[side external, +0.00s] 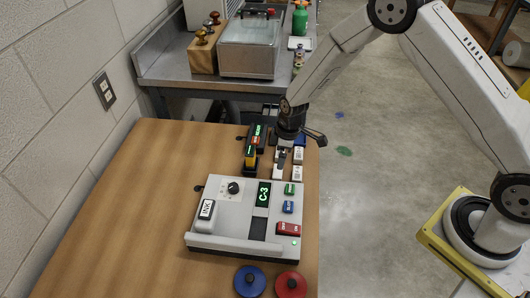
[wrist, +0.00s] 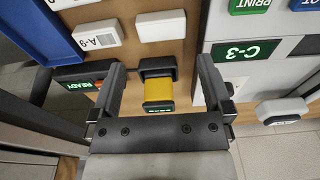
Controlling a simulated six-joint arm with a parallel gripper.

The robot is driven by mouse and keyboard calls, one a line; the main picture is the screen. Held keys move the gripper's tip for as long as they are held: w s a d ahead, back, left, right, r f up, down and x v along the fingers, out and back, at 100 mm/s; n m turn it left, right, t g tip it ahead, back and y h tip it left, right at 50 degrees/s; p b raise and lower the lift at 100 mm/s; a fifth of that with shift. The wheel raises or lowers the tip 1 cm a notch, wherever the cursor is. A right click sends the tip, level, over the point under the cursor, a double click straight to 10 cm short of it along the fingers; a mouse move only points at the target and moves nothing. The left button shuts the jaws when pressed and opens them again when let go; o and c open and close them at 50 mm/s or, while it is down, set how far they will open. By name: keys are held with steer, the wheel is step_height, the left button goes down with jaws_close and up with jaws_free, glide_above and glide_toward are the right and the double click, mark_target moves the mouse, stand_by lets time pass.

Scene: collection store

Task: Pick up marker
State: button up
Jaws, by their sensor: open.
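The thing I take for the marker is a small yellow body with black end parts and a lit green strip (wrist: 158,91). In the side view this marker (side external: 250,158) stands upright behind the grey console, on the brown table. My gripper (wrist: 161,78) is open in the wrist view, with one finger on each side of the marker in the picture and nothing held. In the side view my gripper (side external: 282,156) is right of the marker, above the table's right part. The arm partly hides its fingertips there.
The grey console (side external: 225,190) with a C-3 display lies in front. White label blocks (side external: 298,156) and a blue tray (wrist: 30,30) are close by. A black unit with a READY display (wrist: 85,86) is near the marker. Blue and red discs (side external: 249,281) lie at the front edge.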

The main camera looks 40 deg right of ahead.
mark_target(278, 171)
steer(key=shift+w+a+f, duration=0.1)
steer(key=shift+f, duration=1.1)
steer(key=shift+w+a+f, duration=0.1)
steer(key=shift+a+f, duration=0.05)
steer(key=shift+f, duration=1.15)
steer(key=shift+w+a+f, duration=0.1)
steer(key=shift+f, duration=1.15)
steer(key=shift+c, duration=0.2)
steer(key=c, duration=0.9)
steer(key=shift+r, duration=0.1)
